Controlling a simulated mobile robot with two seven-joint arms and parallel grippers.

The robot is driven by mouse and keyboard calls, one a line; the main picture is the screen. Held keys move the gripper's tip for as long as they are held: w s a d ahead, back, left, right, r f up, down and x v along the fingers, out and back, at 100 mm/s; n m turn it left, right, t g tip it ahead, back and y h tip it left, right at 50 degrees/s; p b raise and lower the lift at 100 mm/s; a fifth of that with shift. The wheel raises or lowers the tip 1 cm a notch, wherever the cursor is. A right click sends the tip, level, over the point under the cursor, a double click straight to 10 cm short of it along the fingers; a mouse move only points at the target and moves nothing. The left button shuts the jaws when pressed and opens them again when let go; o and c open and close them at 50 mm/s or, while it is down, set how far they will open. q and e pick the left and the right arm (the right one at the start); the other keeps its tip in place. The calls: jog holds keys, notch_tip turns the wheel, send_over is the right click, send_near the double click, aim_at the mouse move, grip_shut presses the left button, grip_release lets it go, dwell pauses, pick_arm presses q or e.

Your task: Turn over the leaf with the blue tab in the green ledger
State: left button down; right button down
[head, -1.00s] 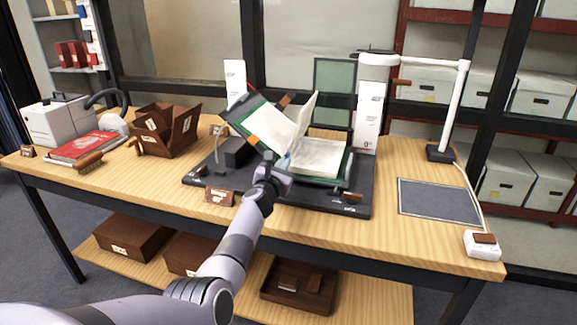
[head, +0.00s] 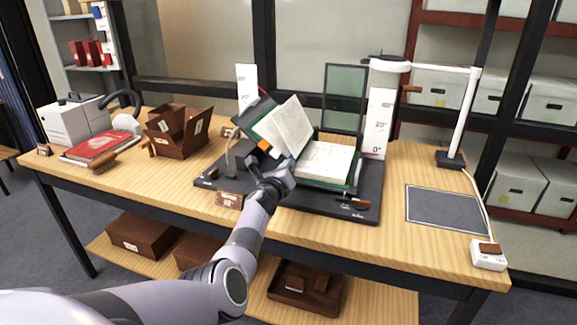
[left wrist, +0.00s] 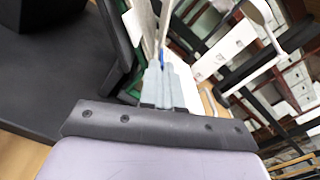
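The green ledger (head: 352,172) lies open in a dark cradle (head: 368,212), its left side propped up at a slant and its right pages nearly flat. A white leaf (head: 285,125) leans over toward the left side. An orange tab (head: 263,146) shows at the left side's lower edge. My left gripper (head: 284,168) is at the front of the ledger near the gutter. In the left wrist view its fingers (left wrist: 166,72) are close together, with a bit of blue tab (left wrist: 162,58) at their tips and the leaf seen nearly edge-on above. My right gripper is out of view.
A white upright scale (head: 380,122) and a lamp (head: 455,125) stand right of the cradle. A grey mat (head: 446,208) lies at the table's right. Brown boxes (head: 178,132), a red book (head: 100,146) and a brush (head: 91,164) are at the left.

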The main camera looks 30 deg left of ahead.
pick_arm(q)
jog(key=shift+a+r, duration=0.1)
dwell(0.3)
jog(key=c, duration=1.3)
grip_release()
jog(key=shift+c, duration=0.2)
jog(key=shift+s+p, duration=0.35)
jog(key=shift+p, duration=0.2)
jog(key=p+v, duration=0.3)
jog(key=v, duration=0.3)
jog(key=shift+s, duration=0.2)
